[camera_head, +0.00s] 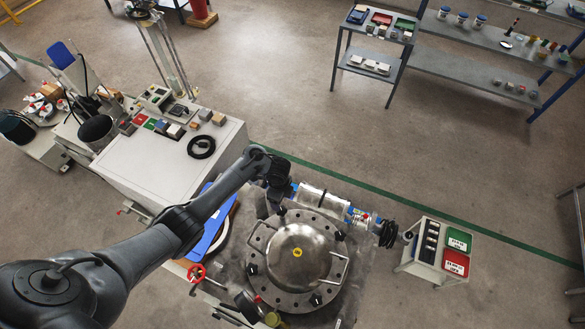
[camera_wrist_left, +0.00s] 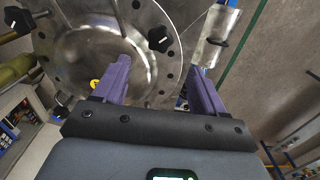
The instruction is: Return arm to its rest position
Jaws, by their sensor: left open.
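My left arm (camera_head: 160,240) comes in from the lower left of the head view. Its dark wrist (camera_head: 278,180) is just above and behind the round steel vessel lid. In the left wrist view my left gripper (camera_wrist_left: 162,72) is open, its two purple fingers apart with nothing between them. The steel lid (camera_head: 300,252) has a ring of bolts and dark knobs; in the wrist view the lid (camera_wrist_left: 100,45) fills the upper left beyond the fingers. My right arm and gripper are not in view.
A white cabinet (camera_head: 165,165) with small items and a cable stands left of the vessel. A cart (camera_head: 425,262) with green and red bins (camera_head: 455,262) is at right. Shelving (camera_head: 470,75) is at the back right. Open floor (camera_head: 270,80) lies between.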

